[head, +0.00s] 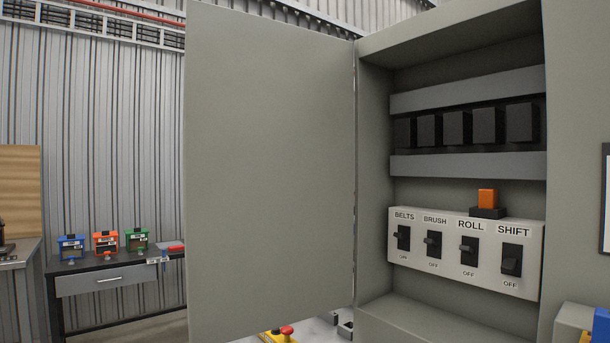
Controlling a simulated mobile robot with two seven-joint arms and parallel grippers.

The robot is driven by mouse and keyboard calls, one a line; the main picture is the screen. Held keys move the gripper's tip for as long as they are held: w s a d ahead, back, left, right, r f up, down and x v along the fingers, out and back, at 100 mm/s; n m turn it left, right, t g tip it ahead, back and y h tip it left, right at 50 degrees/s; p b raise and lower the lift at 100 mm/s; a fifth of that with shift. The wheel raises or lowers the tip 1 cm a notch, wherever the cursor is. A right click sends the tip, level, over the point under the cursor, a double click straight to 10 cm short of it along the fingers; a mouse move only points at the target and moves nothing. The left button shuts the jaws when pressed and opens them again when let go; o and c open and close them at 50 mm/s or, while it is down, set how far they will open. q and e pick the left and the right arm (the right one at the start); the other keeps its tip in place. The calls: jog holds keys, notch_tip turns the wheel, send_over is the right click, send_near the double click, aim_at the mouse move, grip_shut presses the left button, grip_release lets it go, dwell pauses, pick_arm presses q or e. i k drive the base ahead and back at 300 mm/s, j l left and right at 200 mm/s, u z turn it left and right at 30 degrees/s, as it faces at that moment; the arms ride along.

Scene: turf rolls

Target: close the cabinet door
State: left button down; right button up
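The grey cabinet (374,190) stands at the right in the head view, its inside open to me. Its flat grey door (270,170) is swung wide open to the left, hinged along the cabinet's left edge. Inside are a row of black blocks (457,128) and a white switch panel (450,277) labelled BELTS, BRUSH, ROLL and SHIFT. An orange block (487,198) on a black base sits on top of the panel. Neither of my grippers shows in the head view.
A yellow box with a red button (287,331) shows low, below the door. A yellow and blue object (590,325) is at the lower right. Floor shows left of the door.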

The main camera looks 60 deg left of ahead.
aim_at(268, 147)
jog(key=j, duration=0.5)
jog(key=k+j+z, duration=0.1)
jog(key=j, duration=0.4)
jog(key=k+j, duration=0.1)
jog(key=j, duration=0.4)
jog(key=j+z, duration=0.1)
jog(key=j, duration=0.4)
jog(key=k+j, duration=0.15)
jog(key=j, duration=0.3)
jog(key=k+j+z, duration=0.1)
jog(key=j, duration=0.4)
jog(key=k+j, duration=0.1)
jog(key=j, duration=0.4)
jog(key=k+j+z, duration=0.1)
jog(key=j, duration=0.35)
